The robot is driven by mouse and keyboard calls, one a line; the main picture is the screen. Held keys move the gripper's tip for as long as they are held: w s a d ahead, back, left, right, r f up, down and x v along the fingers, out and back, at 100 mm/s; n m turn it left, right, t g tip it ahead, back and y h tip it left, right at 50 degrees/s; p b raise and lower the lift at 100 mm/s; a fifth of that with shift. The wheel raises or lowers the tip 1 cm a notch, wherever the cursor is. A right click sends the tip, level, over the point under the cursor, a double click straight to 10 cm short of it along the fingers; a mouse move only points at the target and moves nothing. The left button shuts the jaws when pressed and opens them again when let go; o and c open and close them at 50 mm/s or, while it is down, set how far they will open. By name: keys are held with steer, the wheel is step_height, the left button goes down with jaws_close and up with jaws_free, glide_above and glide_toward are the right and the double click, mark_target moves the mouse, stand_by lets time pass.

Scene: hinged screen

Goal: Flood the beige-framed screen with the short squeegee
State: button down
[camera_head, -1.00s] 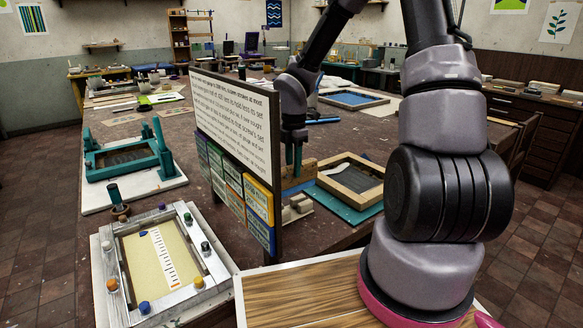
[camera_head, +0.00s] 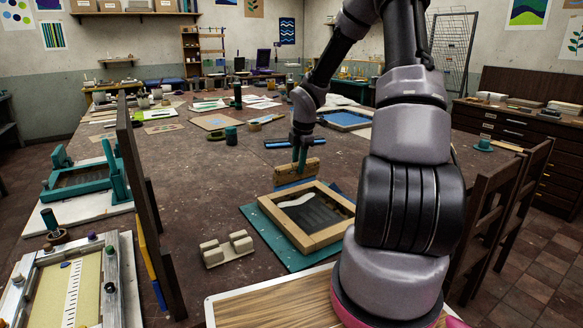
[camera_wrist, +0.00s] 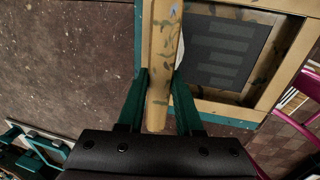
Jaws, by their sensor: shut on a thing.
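The beige-framed screen (camera_head: 335,231) lies flat on a teal base (camera_head: 268,236) in the middle of the table. Its dark mesh (camera_head: 318,214) carries a white streak of ink (camera_head: 296,200) near the far left side. In the wrist view the green fingers grip the squeegee (camera_wrist: 157,105) from both sides, with the frame (camera_wrist: 283,62) and patterned mesh (camera_wrist: 216,50) to the right.
A beige two-block holder (camera_head: 227,249) stands empty left of the screen. A tall dark panel (camera_head: 146,205) rises further left, with a teal-framed screen (camera_head: 88,180) beyond it. A wooden board (camera_head: 270,304) lies in front. Chairs (camera_head: 485,215) stand at the right edge.

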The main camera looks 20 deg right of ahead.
mark_target(297, 174)
stand_by(0.3)
steer(key=shift+f, duration=1.35)
steer(key=shift+r, duration=0.1)
